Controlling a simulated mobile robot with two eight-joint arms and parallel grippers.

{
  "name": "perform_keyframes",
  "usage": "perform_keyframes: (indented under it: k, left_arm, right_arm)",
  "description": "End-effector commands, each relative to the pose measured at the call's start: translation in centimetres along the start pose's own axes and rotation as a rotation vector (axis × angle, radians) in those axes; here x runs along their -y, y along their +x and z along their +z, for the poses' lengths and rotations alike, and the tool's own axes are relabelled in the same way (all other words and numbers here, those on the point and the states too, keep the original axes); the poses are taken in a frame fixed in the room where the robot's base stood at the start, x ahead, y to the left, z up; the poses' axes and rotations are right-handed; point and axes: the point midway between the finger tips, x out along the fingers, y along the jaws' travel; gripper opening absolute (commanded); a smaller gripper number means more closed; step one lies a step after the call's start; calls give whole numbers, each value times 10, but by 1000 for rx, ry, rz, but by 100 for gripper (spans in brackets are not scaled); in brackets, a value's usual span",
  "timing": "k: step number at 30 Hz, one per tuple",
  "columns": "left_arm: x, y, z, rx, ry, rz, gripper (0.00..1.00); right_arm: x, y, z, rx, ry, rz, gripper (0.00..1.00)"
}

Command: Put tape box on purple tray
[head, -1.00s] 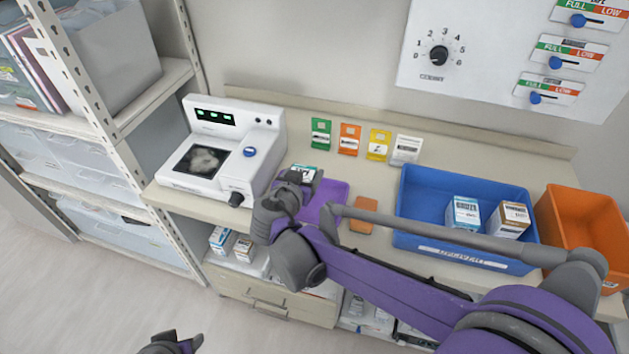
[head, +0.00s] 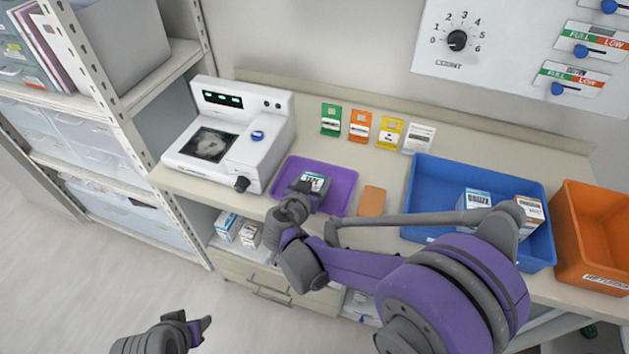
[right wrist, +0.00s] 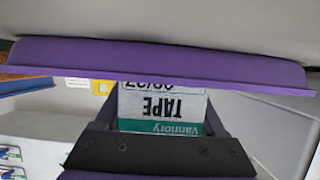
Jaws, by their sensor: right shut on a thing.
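The tape box (head: 316,182), white with a teal band and the word TAPE, is between the jaws of my right gripper (head: 304,188). The right wrist view shows the box (right wrist: 162,108) upside down in the picture, its far end cut off by the purple tray's rim (right wrist: 160,62). In the head view the box is over the purple tray (head: 343,178), within its outline. I cannot tell whether it touches the tray floor. My left gripper (head: 190,322) is low over the floor at the bottom left, apparently open and empty.
A white device (head: 232,135) stands left of the tray. An orange-brown block (head: 372,201) lies right of it, then a blue bin (head: 432,180) with boxes and an orange bin (head: 590,225). Several coloured cards (head: 360,125) stand behind. My right forearm crosses the counter's front.

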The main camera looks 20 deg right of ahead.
Motion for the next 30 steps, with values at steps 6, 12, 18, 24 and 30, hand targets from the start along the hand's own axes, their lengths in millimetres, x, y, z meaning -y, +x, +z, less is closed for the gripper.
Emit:
perform_keyframes:
  k: [6, 12, 18, 24, 30]
  left_arm:
    - [0, 0, 0, 0, 0, 0, 50]
    - [0, 2, 1, 1, 0, 0, 50]
    - [0, 2, 1, 1, 0, 0, 50]
    - [0, -1, -1, 0, 0, 0, 50]
    - [0, -1, -1, -1, 0, 0, 50]
  right_arm:
    - [0, 0, 0, 0, 0, 0, 11]
    - [0, 1, 2, 0, 0, 0, 92]
    - [0, 1, 2, 0, 0, 0, 100]
    - [1, -6, -1, 0, -1, -2, 100]
    - [1, -43, -1, 1, -2, -6, 100]
